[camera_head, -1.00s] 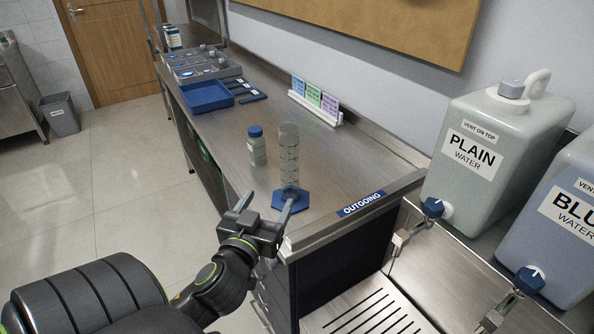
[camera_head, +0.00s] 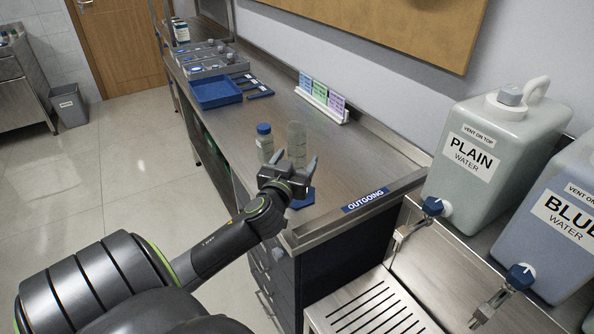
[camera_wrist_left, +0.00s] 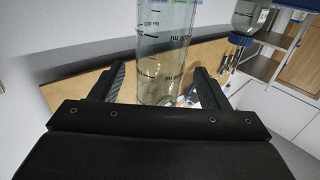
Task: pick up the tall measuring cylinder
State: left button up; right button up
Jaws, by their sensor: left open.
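The tall measuring cylinder (camera_head: 297,136) is clear with a blue foot (camera_head: 304,200) and stands upright near the front end of the steel bench. My left gripper (camera_head: 296,168) is open in front of it and hides its lower middle. In the left wrist view the cylinder (camera_wrist_left: 163,50), with dark graduation marks, shows between and beyond the two open fingers (camera_wrist_left: 157,88). I cannot tell whether the fingers reach around it. My right gripper is not in view.
A blue-capped bottle (camera_head: 264,142) stands close left of the cylinder. A blue tray (camera_head: 217,93) and a colored card stand (camera_head: 322,103) sit farther back. The PLAIN water container (camera_head: 486,150) and BLUE water container (camera_head: 562,220) are to the right. The bench middle (camera_head: 345,155) is clear.

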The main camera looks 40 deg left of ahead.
pick_arm(q)
jog(key=shift+x, duration=1.5)
jog(key=shift+r, duration=0.1)
jog(key=c, duration=1.5)
